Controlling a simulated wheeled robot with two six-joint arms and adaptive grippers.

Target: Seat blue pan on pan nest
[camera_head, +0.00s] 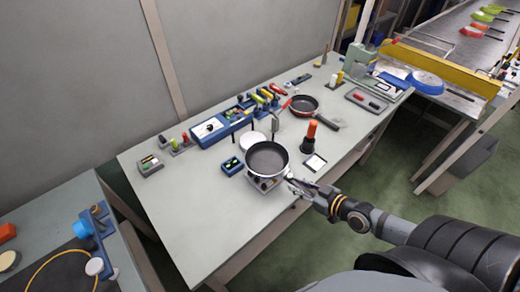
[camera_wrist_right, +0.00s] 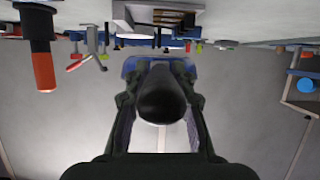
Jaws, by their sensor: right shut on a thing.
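A pan with a dark inside and pale rim (camera_head: 267,157) is over a small stand (camera_head: 266,184) near the table's front edge, probably the pan nest. The pan hides most of the stand, so I cannot tell whether they touch. The pan looks roughly level. My right gripper (camera_head: 291,183) is at its near right side, shut on its dark handle; in the right wrist view the handle end (camera_wrist_right: 162,95) is between the fingers, with a blue surface (camera_wrist_right: 130,66) behind it. My left gripper is not in view.
A small blue box (camera_head: 231,166) is to the left. A red-rimmed pan (camera_head: 304,105) lies farther back. A blue round item (camera_head: 427,81) is by the conveyor. The table's front left is clear.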

